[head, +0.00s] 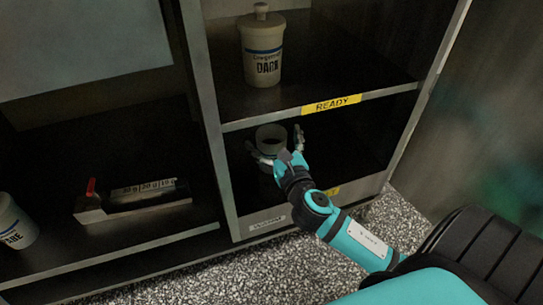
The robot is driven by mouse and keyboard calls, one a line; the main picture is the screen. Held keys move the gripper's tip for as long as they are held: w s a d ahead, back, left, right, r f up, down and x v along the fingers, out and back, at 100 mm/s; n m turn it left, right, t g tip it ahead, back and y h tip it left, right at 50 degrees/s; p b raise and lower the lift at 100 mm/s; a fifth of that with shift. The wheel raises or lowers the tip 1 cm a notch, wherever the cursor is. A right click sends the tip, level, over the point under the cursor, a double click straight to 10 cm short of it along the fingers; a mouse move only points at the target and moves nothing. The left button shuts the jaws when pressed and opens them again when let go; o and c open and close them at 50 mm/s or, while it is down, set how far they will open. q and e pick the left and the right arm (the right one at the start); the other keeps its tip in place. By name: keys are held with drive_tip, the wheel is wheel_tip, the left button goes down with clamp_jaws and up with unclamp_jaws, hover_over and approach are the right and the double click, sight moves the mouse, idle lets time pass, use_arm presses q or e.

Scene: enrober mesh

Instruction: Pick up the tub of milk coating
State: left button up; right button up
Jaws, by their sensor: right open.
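No tub in view shows a readable milk label. A white lidded tub marked DARK (262,50) stands on the shelf above. Another white tub (14,222) is cut off at the left edge, its label only partly readable. My left gripper is not in view.
The upper shelf edge carries a yellow READY label (331,104) above my right gripper. A metal upright (208,110) divides the compartments. Speckled floor (255,272) lies in front.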

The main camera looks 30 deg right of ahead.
drive_tip(key=shift+x, duration=1)
drive_tip(key=shift+f, duration=0.1)
drive_tip(key=c, duration=1.8)
drive_tip(key=shift+o, duration=0.2)
